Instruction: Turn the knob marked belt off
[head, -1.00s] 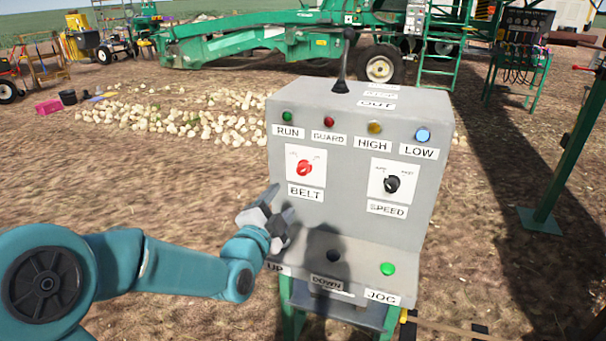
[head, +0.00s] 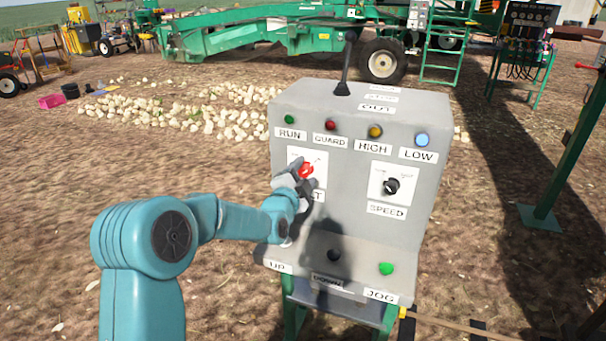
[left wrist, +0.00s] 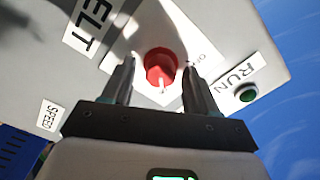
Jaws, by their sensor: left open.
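The red belt knob (head: 306,170) is on a white plate on the front of the grey control box (head: 350,240). My left gripper (head: 297,176) is at the knob and partly covers its plate and the BELT label. In the left wrist view the red knob (left wrist: 160,68) lies between the two open fingers of the left gripper (left wrist: 147,88), one on each side. A white mark shows on the knob, and the plate's ON lettering is beside it. I cannot tell whether the fingers touch the knob. My right gripper is not in view.
The black speed knob (head: 391,186) is to the right on the same panel. Indicator lamps run above, and a black lever (head: 343,65) rises from the top. A green jog button (head: 386,268) is on the lower ledge. Onions (head: 190,112) lie on the ground behind.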

